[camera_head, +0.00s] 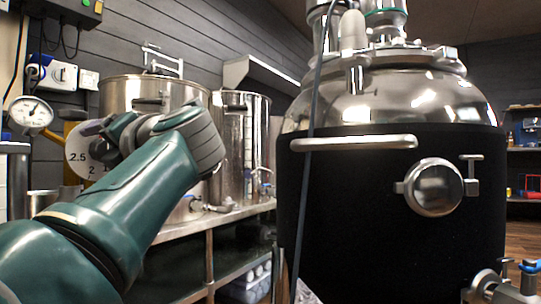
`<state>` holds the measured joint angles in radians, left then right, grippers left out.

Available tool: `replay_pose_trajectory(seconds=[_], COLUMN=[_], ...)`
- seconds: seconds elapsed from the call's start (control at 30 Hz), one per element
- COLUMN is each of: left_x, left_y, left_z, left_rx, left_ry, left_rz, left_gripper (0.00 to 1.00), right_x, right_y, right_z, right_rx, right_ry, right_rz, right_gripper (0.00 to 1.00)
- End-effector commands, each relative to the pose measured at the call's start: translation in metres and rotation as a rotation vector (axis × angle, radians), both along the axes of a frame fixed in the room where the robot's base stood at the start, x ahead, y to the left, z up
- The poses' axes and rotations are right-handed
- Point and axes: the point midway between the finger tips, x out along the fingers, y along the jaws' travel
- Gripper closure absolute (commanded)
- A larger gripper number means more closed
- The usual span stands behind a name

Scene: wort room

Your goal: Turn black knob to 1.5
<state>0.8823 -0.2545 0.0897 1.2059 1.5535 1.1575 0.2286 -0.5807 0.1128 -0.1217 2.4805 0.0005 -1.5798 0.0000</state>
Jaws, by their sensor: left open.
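A white round dial plate (74,150) shows at the left in the head view, with the figures 2.5, 2 and 1 readable on it. The black knob is mostly hidden behind my left gripper; a dark patch beside the fingers may be part of it. My left gripper (106,137) is open and in front of the dial's right side, its wrist bent back to the left. I cannot tell whether its fingers touch the knob. The knob's pointer is hidden, so its setting cannot be read. My right gripper is out of view.
Steel kettles (240,150) stand on a bench behind my arm. A large black-jacketed tank (395,225) fills the right, with a hose hanging down its front.

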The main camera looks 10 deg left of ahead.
Motion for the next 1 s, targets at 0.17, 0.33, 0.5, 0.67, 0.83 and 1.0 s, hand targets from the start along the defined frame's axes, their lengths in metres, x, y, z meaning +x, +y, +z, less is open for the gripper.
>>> replay_pose_trajectory(seconds=[0.17, 0.33, 0.5, 0.67, 0.83, 1.0], left_x=[0.0007, 0.0006, 0.0006, 0.0006, 0.0006, 0.0006], left_y=[0.0004, 0.0005, 0.0005, 0.0005, 0.0005, 0.0005], left_z=[0.0003, 0.0004, 0.0003, 0.0001, 0.0001, 0.0], left_rx=[0.0, 0.001, 0.001, 0.001, 0.0, 0.0], left_ry=[0.001, 0.001, 0.001, 0.001, 0.001, 0.001], left_rz=[-0.001, -0.001, -0.001, -0.001, -0.001, -0.001], left_gripper=[0.23, 0.23, 0.42, 0.59, 0.79, 0.98], right_x=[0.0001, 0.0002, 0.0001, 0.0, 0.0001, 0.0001], right_y=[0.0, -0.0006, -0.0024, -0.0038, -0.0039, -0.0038], right_z=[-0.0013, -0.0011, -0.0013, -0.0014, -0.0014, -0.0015], right_rx=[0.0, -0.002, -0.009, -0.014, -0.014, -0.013], right_ry=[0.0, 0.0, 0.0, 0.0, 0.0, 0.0], right_rz=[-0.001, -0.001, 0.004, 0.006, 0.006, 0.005], right_gripper=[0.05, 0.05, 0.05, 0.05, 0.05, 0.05])
